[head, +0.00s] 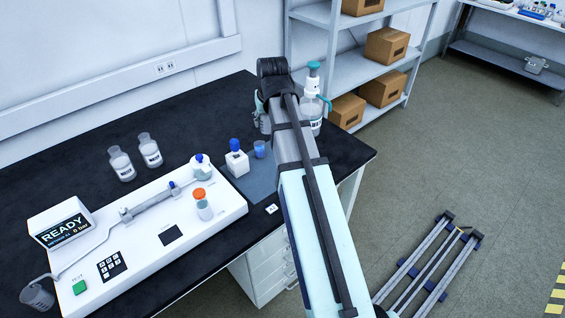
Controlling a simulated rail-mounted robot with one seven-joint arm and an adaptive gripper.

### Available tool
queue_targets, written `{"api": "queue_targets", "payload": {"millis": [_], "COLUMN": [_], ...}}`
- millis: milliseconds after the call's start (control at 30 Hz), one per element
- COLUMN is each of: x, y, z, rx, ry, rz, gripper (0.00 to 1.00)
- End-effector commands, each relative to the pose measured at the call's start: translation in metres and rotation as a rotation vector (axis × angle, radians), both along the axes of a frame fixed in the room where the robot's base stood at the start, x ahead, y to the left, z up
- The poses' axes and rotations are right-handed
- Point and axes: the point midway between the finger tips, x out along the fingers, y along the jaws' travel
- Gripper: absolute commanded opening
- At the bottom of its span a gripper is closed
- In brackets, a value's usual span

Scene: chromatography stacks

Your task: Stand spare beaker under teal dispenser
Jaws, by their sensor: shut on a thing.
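The teal dispenser (313,105) is a clear bottle with a white and teal pump head and a side spout. It stands at the back right of the black bench, partly behind my arm. My gripper (259,107) is at the far end of the arm, just left of the dispenser and mostly hidden by my wrist. It is shut on a clear glass thing (264,125), which looks like the spare beaker; only its left side shows. I cannot tell whether its base touches the bench.
A blue-capped bottle (237,160) and a small beaker of blue liquid (260,149) stand near the grey mat (262,182). The white instrument (150,240) fills the front left. Two clear bottles (121,164) stand behind it. Another beaker (38,297) is at its left end.

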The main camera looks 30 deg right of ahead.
Motion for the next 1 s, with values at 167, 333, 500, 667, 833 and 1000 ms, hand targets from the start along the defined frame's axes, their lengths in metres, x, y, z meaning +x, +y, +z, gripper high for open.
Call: {"api": "queue_targets", "payload": {"millis": [167, 333, 500, 667, 833, 1000], "x": [-0.003, -0.003, -0.003, -0.002, -0.001, -0.001], "y": [0.001, 0.001, 0.001, 0.001, 0.000, 0.000], "z": [-0.032, -0.068, -0.102, -0.132, -0.150, -0.157], "rx": [0.000, 0.000, 0.000, 0.000, 0.000, -0.001], "ry": [0.008, 0.008, 0.008, 0.007, 0.005, 0.004], "rz": [0.006, 0.006, 0.006, 0.006, 0.006, 0.006], "gripper": [0.17, 0.17, 0.17, 0.17, 0.17, 0.17]}}
